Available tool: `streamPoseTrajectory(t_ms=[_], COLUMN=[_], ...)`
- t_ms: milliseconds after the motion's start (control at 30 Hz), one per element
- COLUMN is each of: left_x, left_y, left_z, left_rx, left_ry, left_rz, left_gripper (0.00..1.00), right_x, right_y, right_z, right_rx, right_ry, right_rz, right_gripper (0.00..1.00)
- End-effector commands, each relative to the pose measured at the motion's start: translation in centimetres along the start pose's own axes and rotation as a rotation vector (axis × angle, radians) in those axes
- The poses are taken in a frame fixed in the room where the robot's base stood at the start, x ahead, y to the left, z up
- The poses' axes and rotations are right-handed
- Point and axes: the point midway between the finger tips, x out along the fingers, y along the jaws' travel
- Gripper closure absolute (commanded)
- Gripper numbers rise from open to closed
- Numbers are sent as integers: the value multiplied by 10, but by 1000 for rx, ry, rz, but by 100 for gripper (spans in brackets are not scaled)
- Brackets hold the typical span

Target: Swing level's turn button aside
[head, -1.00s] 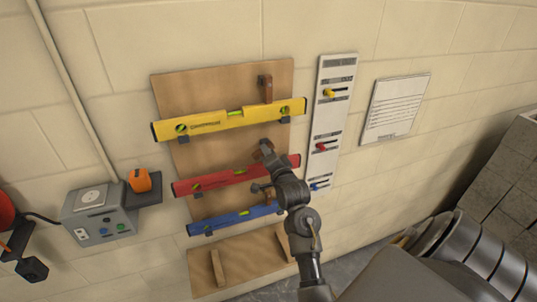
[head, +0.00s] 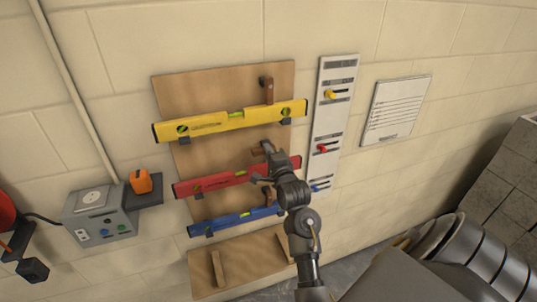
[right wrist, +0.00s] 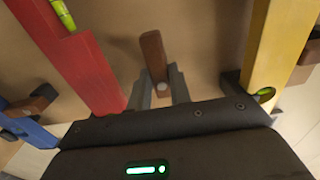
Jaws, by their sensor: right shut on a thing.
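A wooden board (head: 212,84) on the wall carries a yellow level (head: 230,121), a red level (head: 225,178) and a blue level (head: 238,220), each on dark brackets. The brown turn button (right wrist: 153,50) above the red level lies nearly level with it, its free end pointing left in the head view. My right gripper (head: 267,149) is shut on this button; both fingers show beside its near end in the right wrist view (right wrist: 162,88). The yellow level's turn button (head: 267,90) stands upright. The blue level's button (head: 268,194) is partly hidden by my gripper. My left gripper is not in view.
A grey socket box (head: 100,215) and an orange device (head: 142,181) are at left. A wooden ledge (head: 240,262) is below.

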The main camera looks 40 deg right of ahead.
Motion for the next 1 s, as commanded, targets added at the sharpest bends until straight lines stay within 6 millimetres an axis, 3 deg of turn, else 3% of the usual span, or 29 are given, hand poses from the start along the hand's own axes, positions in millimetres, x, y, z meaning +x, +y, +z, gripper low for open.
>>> streamPoseTrajectory(t_ms=[300,333,500,800,1000], left_x=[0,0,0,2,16], left_y=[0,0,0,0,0], left_z=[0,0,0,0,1], left_rx=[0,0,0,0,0], left_ry=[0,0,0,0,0], left_rz=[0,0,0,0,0], left_gripper=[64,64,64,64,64], right_x=[0,0,0,-2,-30], right_y=[1,1,1,1,5], right_z=[0,0,0,0,0], right_rx=[0,0,0,-1,-3], right_ry=[0,0,0,0,0], right_rz=[2,2,2,1,1], right_gripper=[100,78,58,58,58])
